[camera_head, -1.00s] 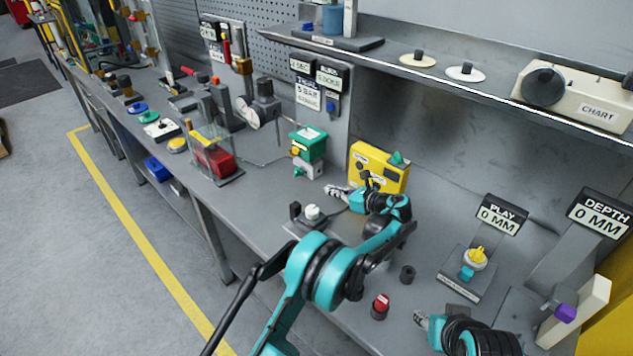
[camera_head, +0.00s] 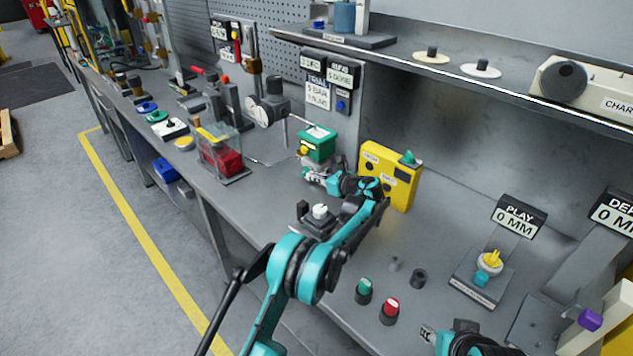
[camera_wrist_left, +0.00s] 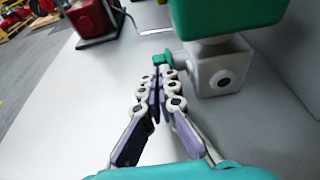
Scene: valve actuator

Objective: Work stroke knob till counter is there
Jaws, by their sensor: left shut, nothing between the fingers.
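A valve actuator with a green housing (camera_head: 317,143) stands near the back of the bench, with a pale valve body (camera_wrist_left: 215,72) below it. A small green knob (camera_wrist_left: 162,59) sticks out of that body's side in the wrist view. My left gripper (camera_head: 308,177) is shut and empty, its fingertips right at the green knob; the wrist view cannot settle whether they touch. It also shows in the wrist view (camera_wrist_left: 160,74). My right gripper (camera_head: 427,333) is at the lower edge, its jaw state unclear. I cannot tell which knob or counter is the stroke one.
A yellow box (camera_head: 390,175) stands right of my left gripper. Green (camera_head: 364,289) and red (camera_head: 390,309) buttons are at the front. A yellow knob (camera_head: 490,260) sits below a sign reading PLAY 0 MM (camera_head: 519,217). A red block in a clear guard (camera_head: 221,155) stands left.

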